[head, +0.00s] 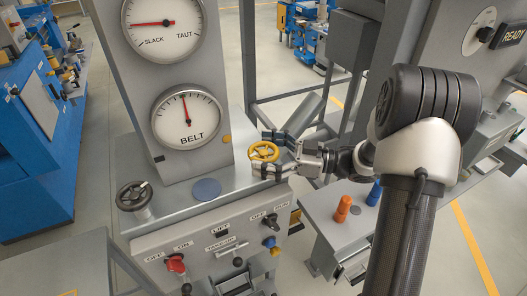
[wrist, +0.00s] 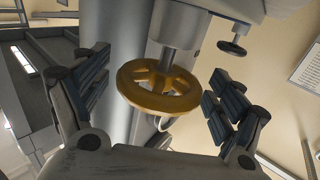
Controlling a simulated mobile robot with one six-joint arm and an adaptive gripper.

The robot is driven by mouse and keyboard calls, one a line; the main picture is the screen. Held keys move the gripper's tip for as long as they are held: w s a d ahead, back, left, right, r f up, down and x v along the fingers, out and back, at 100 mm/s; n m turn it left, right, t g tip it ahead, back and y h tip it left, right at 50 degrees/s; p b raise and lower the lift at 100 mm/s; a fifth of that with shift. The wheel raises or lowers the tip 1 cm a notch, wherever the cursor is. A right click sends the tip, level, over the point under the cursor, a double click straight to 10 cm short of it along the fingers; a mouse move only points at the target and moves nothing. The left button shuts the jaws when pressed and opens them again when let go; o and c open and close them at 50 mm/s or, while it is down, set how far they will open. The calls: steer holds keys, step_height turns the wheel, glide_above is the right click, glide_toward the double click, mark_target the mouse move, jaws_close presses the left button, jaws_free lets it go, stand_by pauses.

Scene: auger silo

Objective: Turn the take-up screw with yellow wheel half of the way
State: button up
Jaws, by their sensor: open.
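The yellow wheel (head: 264,151) of the take-up screw stands above the grey bench to the right of the gauge column. In the wrist view the yellow wheel (wrist: 165,102) sits on a grey shaft near the middle. My gripper (head: 267,154) reaches in from the right with one finger on each side of the wheel. In the wrist view my gripper (wrist: 155,80) is open, with visible gaps between both fingers and the rim. The upper dial (head: 166,23), marked SLACK and TAUT, has its needle toward SLACK. The BELT dial (head: 187,117) has its needle nearly straight up.
A black handwheel (head: 134,196) stands on the bench at the left. The front panel (head: 205,262) carries a red knob (head: 176,264) and several switches. Orange (head: 343,208) and blue (head: 374,193) pegs stand at the right. A grey frame rises behind the wheel.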

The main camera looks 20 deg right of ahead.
steer(key=v, duration=1.2)
stand_by(0.4)
